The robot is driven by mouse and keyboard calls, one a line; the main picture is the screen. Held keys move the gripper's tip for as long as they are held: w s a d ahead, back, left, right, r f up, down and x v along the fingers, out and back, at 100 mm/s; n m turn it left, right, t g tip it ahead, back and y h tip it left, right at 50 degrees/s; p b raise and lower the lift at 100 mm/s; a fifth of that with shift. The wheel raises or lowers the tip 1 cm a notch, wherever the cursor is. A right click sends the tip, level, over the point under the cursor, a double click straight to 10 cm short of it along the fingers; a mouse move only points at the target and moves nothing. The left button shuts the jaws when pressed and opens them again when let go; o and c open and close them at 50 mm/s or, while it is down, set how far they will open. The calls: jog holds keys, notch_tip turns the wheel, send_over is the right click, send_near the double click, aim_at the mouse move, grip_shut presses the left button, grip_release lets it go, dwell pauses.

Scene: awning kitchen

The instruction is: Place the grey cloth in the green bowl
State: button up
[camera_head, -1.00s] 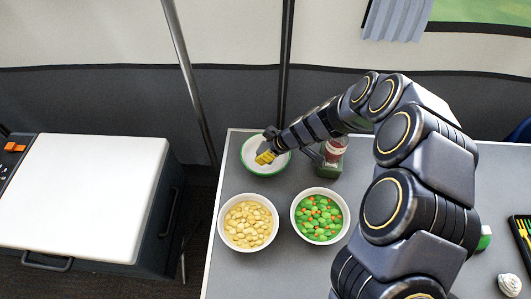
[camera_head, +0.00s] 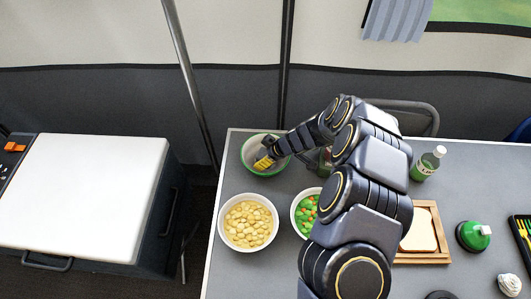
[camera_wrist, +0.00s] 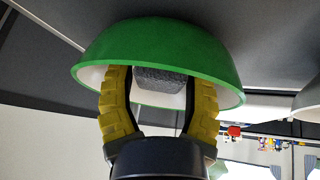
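The green bowl (camera_head: 246,164), white inside, stands at the back left corner of the grey table. It fills the upper part of the wrist view (camera_wrist: 160,42), where the picture is upside down. My gripper (camera_head: 265,160) is at this bowl. In the wrist view my gripper (camera_wrist: 160,85) has yellow fingers spread about the width of the grey cloth (camera_wrist: 160,79). The cloth looks like a compact block, fills the gap between the finger pads, and is within the bowl's opening.
A bowl of yellowish pieces (camera_head: 248,222) and a bowl of green and orange pieces (camera_head: 305,213) stand in front. Right of my arm are a sandwich bread board (camera_head: 425,255), a green bottle (camera_head: 427,164) and a green-capped container (camera_head: 474,236). A white-topped cabinet (camera_head: 80,195) stands left.

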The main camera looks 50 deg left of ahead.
dwell(0.3)
jog(key=v, duration=1.2)
jog(key=shift+r, duration=0.25)
